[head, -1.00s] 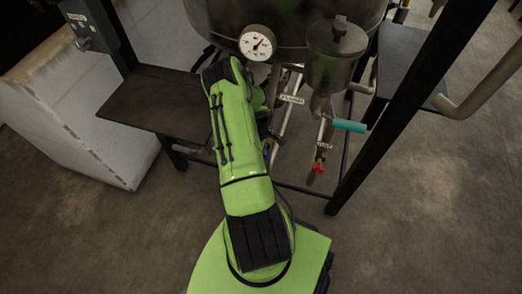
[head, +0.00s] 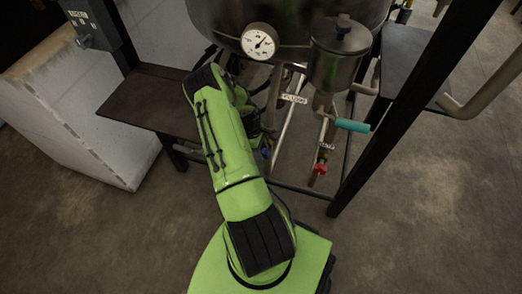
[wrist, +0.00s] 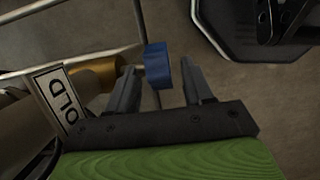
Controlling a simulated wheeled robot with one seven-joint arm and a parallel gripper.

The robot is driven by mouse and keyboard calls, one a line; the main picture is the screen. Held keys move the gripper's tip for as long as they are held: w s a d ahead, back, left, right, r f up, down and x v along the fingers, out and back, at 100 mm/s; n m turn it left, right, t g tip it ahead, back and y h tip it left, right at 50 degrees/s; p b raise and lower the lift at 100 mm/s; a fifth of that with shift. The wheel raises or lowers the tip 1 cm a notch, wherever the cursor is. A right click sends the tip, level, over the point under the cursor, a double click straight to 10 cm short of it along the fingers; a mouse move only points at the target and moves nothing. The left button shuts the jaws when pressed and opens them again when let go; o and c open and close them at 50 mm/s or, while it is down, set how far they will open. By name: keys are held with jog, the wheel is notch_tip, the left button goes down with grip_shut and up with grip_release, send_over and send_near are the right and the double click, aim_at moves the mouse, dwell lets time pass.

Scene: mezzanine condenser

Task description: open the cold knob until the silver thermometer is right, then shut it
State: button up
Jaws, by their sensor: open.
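The cold knob (wrist: 157,65) is a blue knob between the two fingers of my gripper (wrist: 158,72) in the wrist view. The fingers are apart, with a gap visible on the right side; I cannot tell whether the left finger touches the knob. A brass fitting (wrist: 97,72) and a tag reading "OLD" (wrist: 55,100), its first letter cut off, sit left of the knob. In the head view a round white dial with a silver rim (head: 259,42), likely the silver thermometer, is on the tank; its needle points up and right, its scale too small to read.
A red valve handle (head: 319,169) and a teal handle (head: 352,126) are on the pipes right of my arm. A black frame post (head: 408,108) stands at right. A dark shelf (head: 150,102) is at left. The floor (head: 430,220) at front right is clear.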

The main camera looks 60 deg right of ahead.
jog(key=p+v, duration=0.4)
jog(key=v, duration=1.1)
jog(key=shift+r, duration=0.15)
jog(key=shift+w, duration=0.1)
